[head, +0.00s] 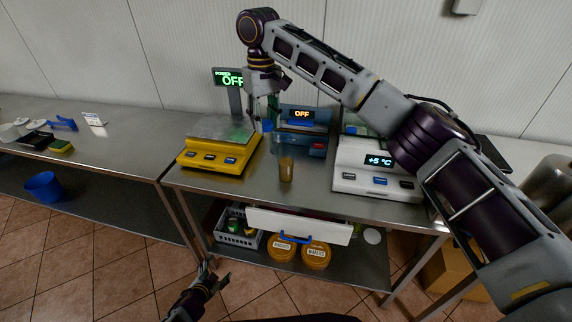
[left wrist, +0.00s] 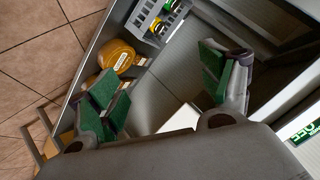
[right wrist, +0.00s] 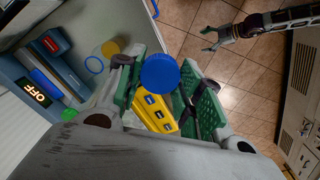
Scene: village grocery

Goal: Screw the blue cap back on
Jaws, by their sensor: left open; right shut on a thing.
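The blue cap (right wrist: 160,72) is between the fingers of my right gripper (right wrist: 165,95), which is shut on it. In the head view the cap (head: 268,126) hangs at the tips of my right gripper (head: 263,103), above the steel counter. A small clear bottle with brownish contents (head: 286,168) stands upright on the counter, below and slightly right of the cap. In the right wrist view the bottle (right wrist: 108,48) shows an uncapped mouth with a blue rim; cap and bottle are apart. My left gripper (head: 208,280) is open and empty, low in front of the counter; its fingers also show in the left wrist view (left wrist: 165,95).
A yellow scale (head: 208,158) stands left of the bottle, a blue device reading OFF (head: 316,143) behind it, and a white scale (head: 350,180) to the right. The lower shelf holds a crate (head: 228,236) and orange tubs (head: 316,256). Counter around the bottle is clear.

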